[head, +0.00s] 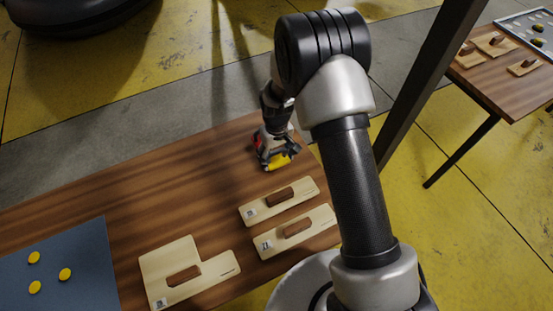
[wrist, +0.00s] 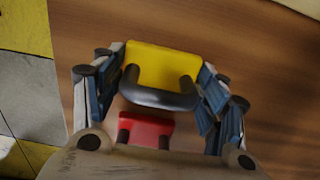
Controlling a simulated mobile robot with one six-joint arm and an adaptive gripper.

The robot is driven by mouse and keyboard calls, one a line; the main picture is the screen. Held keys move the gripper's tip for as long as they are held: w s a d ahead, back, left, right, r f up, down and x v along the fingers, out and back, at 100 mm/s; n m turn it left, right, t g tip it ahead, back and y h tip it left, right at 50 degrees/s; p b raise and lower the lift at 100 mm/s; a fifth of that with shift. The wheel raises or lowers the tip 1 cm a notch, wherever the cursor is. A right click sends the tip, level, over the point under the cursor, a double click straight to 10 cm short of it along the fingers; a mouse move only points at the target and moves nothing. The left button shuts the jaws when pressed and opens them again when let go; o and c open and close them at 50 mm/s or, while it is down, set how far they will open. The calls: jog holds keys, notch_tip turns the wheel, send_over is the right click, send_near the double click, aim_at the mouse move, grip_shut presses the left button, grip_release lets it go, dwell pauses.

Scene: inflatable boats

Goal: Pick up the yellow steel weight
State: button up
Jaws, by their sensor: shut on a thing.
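The yellow steel weight (wrist: 165,64) is a yellow block with a dark curved handle, seen in the wrist view between my fingers. My gripper (wrist: 160,85) is shut on it, with blue-padded fingers on both sides. A red block (wrist: 146,129) with dark pegs lies close to the weight, nearer the wrist. I cannot tell whether the weight touches the table.
A blue mat (head: 90,250) with several yellow discs is at the left. A second table (head: 510,75) stands at the upper right, behind a dark post (head: 425,75).

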jog(key=c, duration=0.6)
jog(key=shift+c, duration=0.7)
jog(key=shift+r, duration=0.1)
